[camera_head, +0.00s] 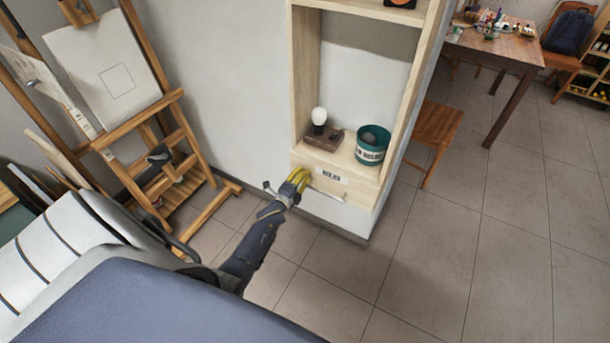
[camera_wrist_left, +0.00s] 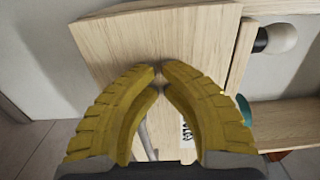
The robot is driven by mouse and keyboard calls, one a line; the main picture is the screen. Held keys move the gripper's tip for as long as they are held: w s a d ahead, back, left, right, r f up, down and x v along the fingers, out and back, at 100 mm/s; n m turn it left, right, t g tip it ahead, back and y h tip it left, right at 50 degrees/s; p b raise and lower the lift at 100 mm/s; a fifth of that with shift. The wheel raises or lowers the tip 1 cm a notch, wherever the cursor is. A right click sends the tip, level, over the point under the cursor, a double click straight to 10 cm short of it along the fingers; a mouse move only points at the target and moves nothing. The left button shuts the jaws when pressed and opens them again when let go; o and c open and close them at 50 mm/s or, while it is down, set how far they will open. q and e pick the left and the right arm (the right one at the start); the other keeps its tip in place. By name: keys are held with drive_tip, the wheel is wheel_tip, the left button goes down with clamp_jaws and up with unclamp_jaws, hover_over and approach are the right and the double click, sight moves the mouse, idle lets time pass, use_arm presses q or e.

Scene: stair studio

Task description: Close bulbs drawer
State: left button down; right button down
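The light wooden drawer (camera_head: 350,190) sits under the alcove shelf, with a small dark-printed label and a thin metal bar handle (camera_head: 326,193) on its front. How far it stands out is hard to tell in the head view. In the left wrist view its pale wood front (camera_wrist_left: 120,45) fills much of the picture, and part of the label shows beside the right finger. My left gripper (camera_head: 299,177) is at the left part of the drawer front. Its yellow fingers (camera_wrist_left: 159,72) meet at the tips with nothing visible between them. My right gripper is out of view.
A white bulb on a dark wooden base (camera_head: 320,128) and a green tin (camera_head: 372,145) stand on the shelf above the drawer. A wooden easel (camera_head: 180,150) stands at the left. A wooden chair (camera_head: 436,133) is right of the wall. The tiled floor in front is clear.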

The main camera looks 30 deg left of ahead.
use_arm(q)
drive_tip(key=s+d, duration=0.1)
drive_tip(key=s, duration=1.1)
drive_tip(key=s+d+f+n+g, duration=0.2)
drive_tip(key=s+f+n+g, duration=0.15)
drive_tip(key=s+f, duration=0.45)
drive_tip(key=s+d+f+n+g, duration=0.2)
drive_tip(key=s+f+n+g, duration=0.15)
drive_tip(key=f, duration=0.75)
drive_tip(key=s+d+f+n+g, duration=0.25)
drive_tip(key=s+f+n, duration=0.2)
drive_tip(key=f, duration=0.55)
drive_tip(key=s+d+f+g, duration=0.2)
drive_tip(key=s+d+f, duration=0.1)
drive_tip(key=s, duration=0.8)
drive_tip(key=s+d+f+n+g+h, duration=0.1)
drive_tip(key=s+d+f, duration=0.3)
drive_tip(key=s, duration=0.7)
drive_tip(key=s+d+f+g, duration=0.3)
drive_tip(key=s+f, duration=0.3)
drive_tip(key=s, duration=0.5)
drive_tip(key=shift+d+f+n+g+h, duration=0.2)
drive_tip(key=shift+n+g+h, duration=0.15)
drive_tip(key=shift+g, duration=0.2)
